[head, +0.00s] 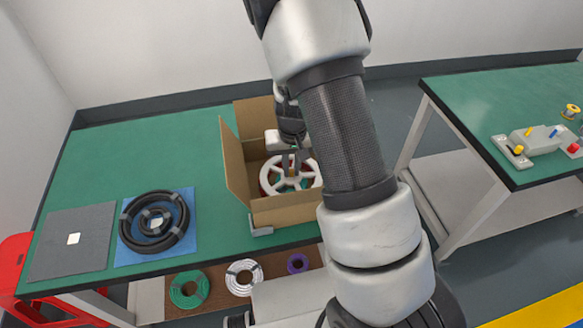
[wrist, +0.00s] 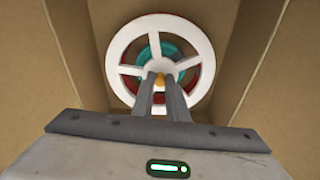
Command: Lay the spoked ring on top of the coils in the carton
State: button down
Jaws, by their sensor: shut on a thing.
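The white spoked ring (head: 273,184) is inside the open cardboard carton (head: 238,172) on the green table. It also shows in the wrist view (wrist: 119,50), lying about level between the carton walls. My gripper (head: 292,176) reaches down into the carton and is shut on the ring near its hub; its fingers also show in the wrist view (wrist: 159,95). Red and teal coils (wrist: 158,48) show through the gaps between the spokes, beneath the ring. I cannot tell whether the ring touches them. My arm hides the carton's right side in the head view.
Black coils (head: 127,228) lie on a blue mat left of the carton, beside a grey mat (head: 50,252). Green (head: 187,302), white (head: 229,276) and purple (head: 298,263) coils lie on a lower shelf. A second table (head: 480,110) with a device stands at right. The carton flaps stand up.

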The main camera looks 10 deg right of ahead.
jog(key=shift+f+b, duration=0.5)
jog(key=shift+f, duration=0.1)
jog(key=c, duration=1.7)
grip_release()
jog(key=shift+c, duration=0.2)
